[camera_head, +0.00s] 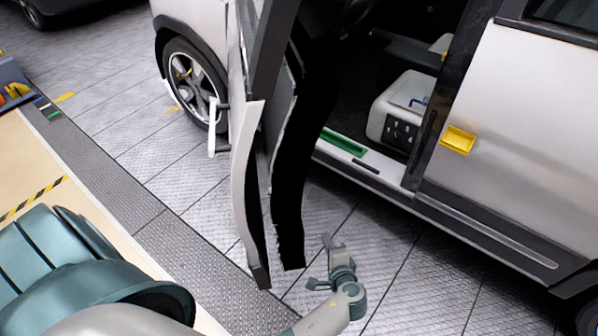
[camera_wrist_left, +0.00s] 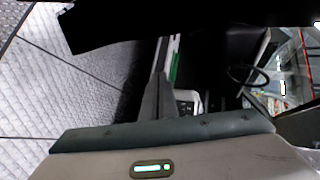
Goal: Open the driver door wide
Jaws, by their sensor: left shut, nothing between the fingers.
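The driver door (camera_head: 251,190) stands open, swung out from the car body and seen nearly edge-on in the head view. The door's dark panel (camera_wrist_left: 130,22) also crosses the top left of the left wrist view. My left gripper (camera_head: 328,258) is shut and empty, low by the door's free end on its inner side, with a small gap seeming to separate them. Its fingers (camera_wrist_left: 158,95) point toward the cabin in the wrist view. My right gripper is out of view.
The open doorway shows a green-marked sill (camera_head: 343,142) and a white box with sockets (camera_head: 400,112). The rear door has a yellow handle (camera_head: 458,139). A steering wheel (camera_wrist_left: 249,75) shows in the wrist view.

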